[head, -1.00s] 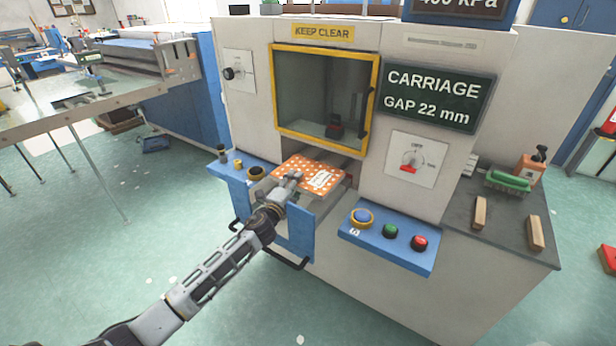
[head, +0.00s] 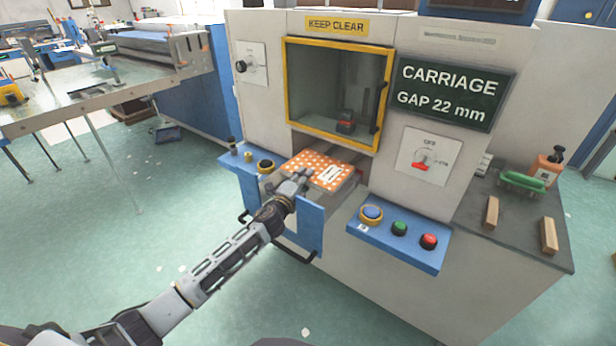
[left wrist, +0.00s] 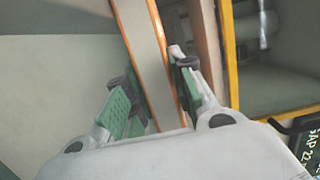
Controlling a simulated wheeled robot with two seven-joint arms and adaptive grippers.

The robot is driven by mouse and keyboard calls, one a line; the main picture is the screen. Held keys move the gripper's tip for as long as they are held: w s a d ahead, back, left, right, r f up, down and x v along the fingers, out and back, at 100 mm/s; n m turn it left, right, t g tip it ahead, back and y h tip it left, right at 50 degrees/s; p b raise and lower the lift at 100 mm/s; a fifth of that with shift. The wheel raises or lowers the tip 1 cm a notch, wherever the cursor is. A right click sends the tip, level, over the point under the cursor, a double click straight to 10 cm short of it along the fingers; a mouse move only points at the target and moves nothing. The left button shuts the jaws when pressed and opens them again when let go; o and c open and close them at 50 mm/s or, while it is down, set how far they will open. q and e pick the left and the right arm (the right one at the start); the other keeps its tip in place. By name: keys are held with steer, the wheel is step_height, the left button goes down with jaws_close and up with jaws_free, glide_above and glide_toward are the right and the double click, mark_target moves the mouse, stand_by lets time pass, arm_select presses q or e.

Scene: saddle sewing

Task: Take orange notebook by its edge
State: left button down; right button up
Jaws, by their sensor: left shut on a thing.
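The orange notebook (head: 318,169), with white dots and a white label, lies on the carriage of the machine below the yellow-framed window. My left gripper (head: 301,178) reaches its near edge from the front. In the left wrist view the notebook (left wrist: 150,55) shows edge-on, its pale pages between orange covers. The green-padded fingers of the left gripper (left wrist: 152,92) stand on either side of it, shut on that edge. My right gripper is not in view.
A blue panel (head: 398,232) with blue, green and red buttons juts out to the right of the carriage. A black handle bar (head: 292,254) is below. A grey side counter (head: 520,222) holds wooden blocks, a green brush and a bottle.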

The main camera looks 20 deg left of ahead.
arm_select(q)
steer(key=shift+r, duration=0.6)
steer(key=shift+s+r, duration=0.1)
steer(key=shift+s+a, duration=0.1)
steer(key=shift+s, duration=0.45)
steer(key=shift+s+a, duration=1)
steer(key=shift+s, duration=4.75)
step_height(320, 180, up, 14)
steer(key=p, duration=0.2)
steer(key=shift+p, duration=0.4)
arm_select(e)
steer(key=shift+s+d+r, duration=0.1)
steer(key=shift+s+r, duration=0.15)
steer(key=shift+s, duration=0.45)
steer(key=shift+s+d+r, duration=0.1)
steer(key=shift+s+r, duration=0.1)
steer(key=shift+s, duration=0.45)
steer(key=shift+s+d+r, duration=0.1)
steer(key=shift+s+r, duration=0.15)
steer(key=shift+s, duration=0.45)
